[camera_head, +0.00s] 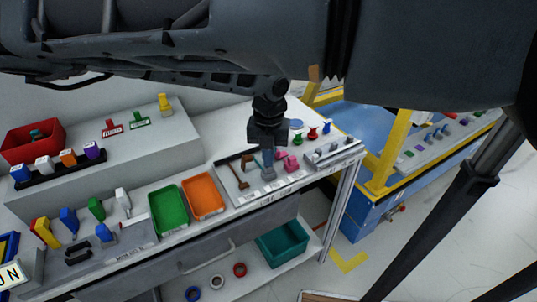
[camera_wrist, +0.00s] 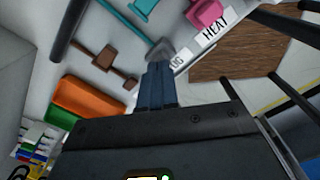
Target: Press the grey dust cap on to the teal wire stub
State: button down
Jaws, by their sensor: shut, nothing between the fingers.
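My gripper (camera_head: 268,172) is shut and empty, pointing down over the tray at the right part of the workbench. In the wrist view its blue fingertips (camera_wrist: 158,66) meet together right at the grey dust cap (camera_wrist: 160,50); whether they touch it I cannot tell. The cap also shows just below the fingers in the head view (camera_head: 269,174). The teal wire stub (camera_wrist: 125,24) is a thin rod running up to the cap's near side. How far the cap sits over its end is not clear.
A brown wire piece (camera_wrist: 105,57) lies beside the teal one, and a pink piece (camera_wrist: 205,13) lies on the other side near the HEAT label. Orange (camera_head: 202,194) and green (camera_head: 167,209) bins stand left of the tray.

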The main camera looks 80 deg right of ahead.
jog(key=shift+f+b, duration=0.3)
jog(key=shift+b, duration=0.05)
jog(key=shift+r, duration=0.1)
